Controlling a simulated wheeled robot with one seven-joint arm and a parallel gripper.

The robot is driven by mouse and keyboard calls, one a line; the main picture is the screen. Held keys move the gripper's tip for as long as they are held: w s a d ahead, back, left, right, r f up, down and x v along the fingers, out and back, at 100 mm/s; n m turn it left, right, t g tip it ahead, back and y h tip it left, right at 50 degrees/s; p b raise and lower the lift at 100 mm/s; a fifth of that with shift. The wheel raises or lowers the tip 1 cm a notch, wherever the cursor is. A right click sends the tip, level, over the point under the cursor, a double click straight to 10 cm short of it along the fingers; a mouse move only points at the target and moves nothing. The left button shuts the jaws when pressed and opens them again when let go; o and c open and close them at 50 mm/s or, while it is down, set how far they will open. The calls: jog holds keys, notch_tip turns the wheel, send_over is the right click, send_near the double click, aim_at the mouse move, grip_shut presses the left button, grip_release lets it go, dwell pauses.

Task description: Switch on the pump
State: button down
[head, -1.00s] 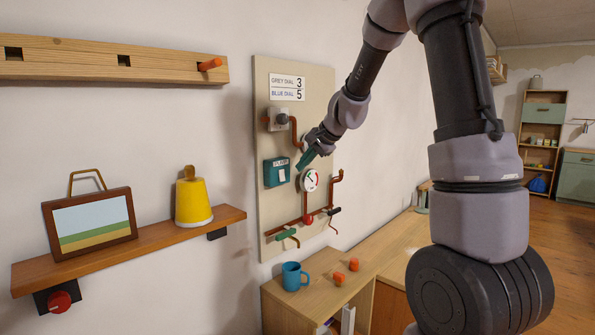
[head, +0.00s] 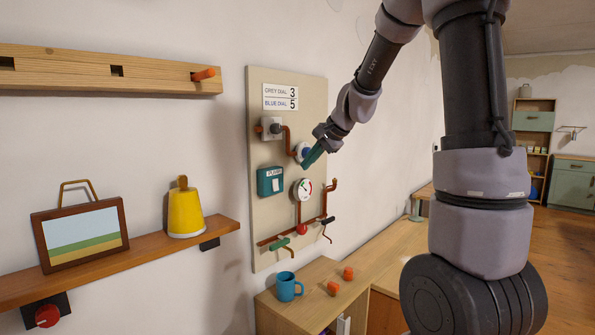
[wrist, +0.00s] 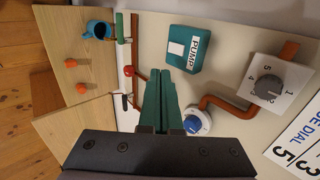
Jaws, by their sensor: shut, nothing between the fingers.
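The teal pump box (head: 270,181) is fixed to the beige panel (head: 261,219), left of the gauge. In the wrist view the pump box (wrist: 174,62) shows a white PUMP label and a lighter rectangular plate (wrist: 177,48) on its face. I cannot tell its switch state. My gripper (head: 306,163) has teal fingers, shut and empty, in front of the panel to the right of the pump box and just by the blue dial (head: 302,149). In the wrist view my gripper (wrist: 161,76) points up the picture, left of and below the pump box, apart from it.
The panel also has a grey dial (head: 275,129), a gauge (head: 302,189), copper pipes, a green handle (head: 280,244) and a black handle (head: 326,221). Below are a blue mug (head: 287,288) and orange pieces on a wooden cabinet. A shelf (head: 150,250) is at left.

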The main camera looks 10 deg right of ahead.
jog(key=shift+s+d+f, duration=0.1)
jog(key=shift+f, duration=0.3)
send_near(277, 189)
jog(key=shift+x, duration=3.2)
jog(key=shift+s+f, duration=0.1)
jog(key=shift+f, duration=0.1)
jog(key=shift+r, duration=0.15)
